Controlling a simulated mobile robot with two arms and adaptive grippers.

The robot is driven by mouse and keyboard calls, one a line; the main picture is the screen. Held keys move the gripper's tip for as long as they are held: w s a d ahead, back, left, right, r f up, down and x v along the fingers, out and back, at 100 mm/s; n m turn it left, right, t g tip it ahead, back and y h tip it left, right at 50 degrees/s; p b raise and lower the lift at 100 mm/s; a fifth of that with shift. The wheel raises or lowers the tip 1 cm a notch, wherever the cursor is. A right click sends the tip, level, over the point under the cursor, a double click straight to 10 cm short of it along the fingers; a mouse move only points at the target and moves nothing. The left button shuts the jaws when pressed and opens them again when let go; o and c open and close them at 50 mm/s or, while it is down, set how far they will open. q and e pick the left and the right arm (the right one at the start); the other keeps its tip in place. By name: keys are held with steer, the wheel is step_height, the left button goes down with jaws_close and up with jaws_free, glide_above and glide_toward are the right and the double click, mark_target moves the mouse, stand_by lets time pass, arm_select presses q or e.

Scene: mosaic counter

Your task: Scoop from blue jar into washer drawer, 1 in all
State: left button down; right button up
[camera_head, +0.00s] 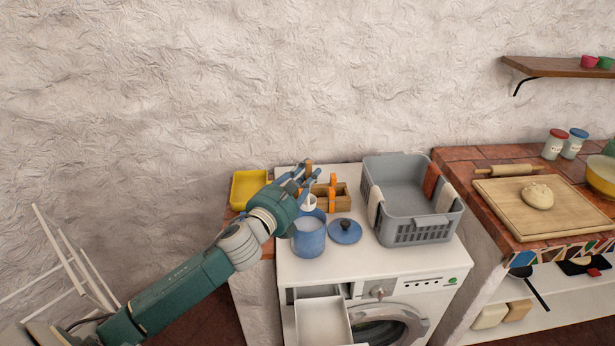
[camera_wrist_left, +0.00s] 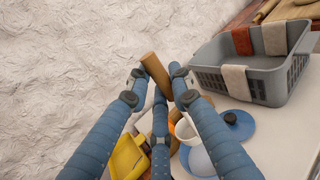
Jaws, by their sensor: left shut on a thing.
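My left gripper (camera_head: 304,176) is shut on the wooden handle (camera_wrist_left: 155,72) of a scoop, whose handle points upward. The scoop's white cup (camera_head: 308,202) hangs below the fingers, by the back rim of the blue jar. I cannot tell whether the cup holds powder. The blue jar (camera_head: 309,241) stands open on the washer top, and pale contents (camera_wrist_left: 201,160) show in the left wrist view. Its blue lid (camera_head: 345,232) lies on the washer to the right. The washer drawer (camera_head: 323,322) is pulled out at the front left, below the jar. My right gripper is in neither view.
A grey basket (camera_head: 415,232) with cloths over its rim stands right of the lid. A wooden caddy (camera_head: 341,199) with something orange sits behind the jar. A yellow tray (camera_head: 236,190) is at the left. The round washer door (camera_head: 380,331) is right of the drawer.

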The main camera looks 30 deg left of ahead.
mark_target(307, 208)
arm_select(q)
step_height(307, 208, down, 4)
steer(key=b, duration=0.3)
steer(key=shift+r, duration=0.15)
step_height(307, 208, down, 2)
steer(key=shift+f+b, duration=0.15)
steer(key=shift+b, duration=0.9)
steer(key=shift+f+b, duration=2.15)
steer(key=shift+f, duration=0.65)
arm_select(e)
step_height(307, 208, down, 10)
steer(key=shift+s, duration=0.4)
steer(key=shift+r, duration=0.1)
arm_select(q)
step_height(307, 208, up, 10)
steer(key=p, duration=1)
steer(key=shift+r, duration=0.25)
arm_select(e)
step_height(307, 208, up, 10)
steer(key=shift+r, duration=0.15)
